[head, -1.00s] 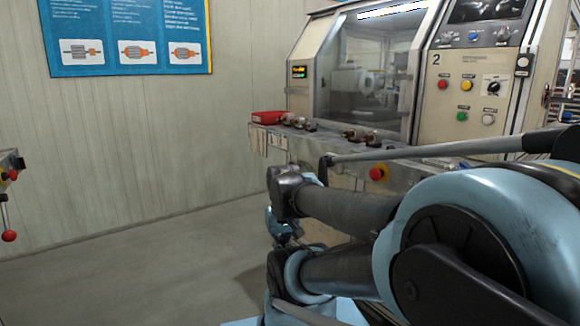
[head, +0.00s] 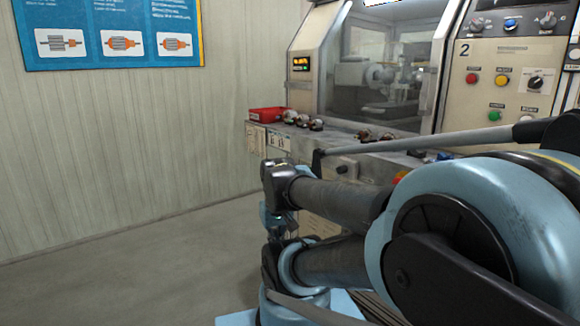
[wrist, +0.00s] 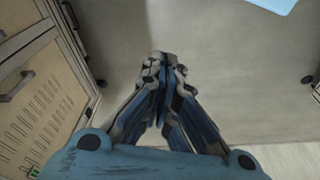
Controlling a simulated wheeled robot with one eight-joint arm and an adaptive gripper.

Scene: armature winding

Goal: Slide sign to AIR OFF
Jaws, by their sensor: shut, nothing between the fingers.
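My gripper (wrist: 162,64) is shut and empty in the wrist view, its fingers together over bare floor. In the head view my arm reaches toward the front of the machine and hides part of its lower front. I cannot make out a sign reading AIR OFF in either view. Small pale tags (head: 278,141) hang at the left end of the machine's front ledge, too small to read.
The winding machine (head: 467,82) has a control panel at right and a window. A red bin (head: 266,114) and several armatures (head: 300,120) sit on its ledge (head: 345,146). The floor (head: 130,280) at left is clear. A cabinet (wrist: 38,85) stands left in the wrist view.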

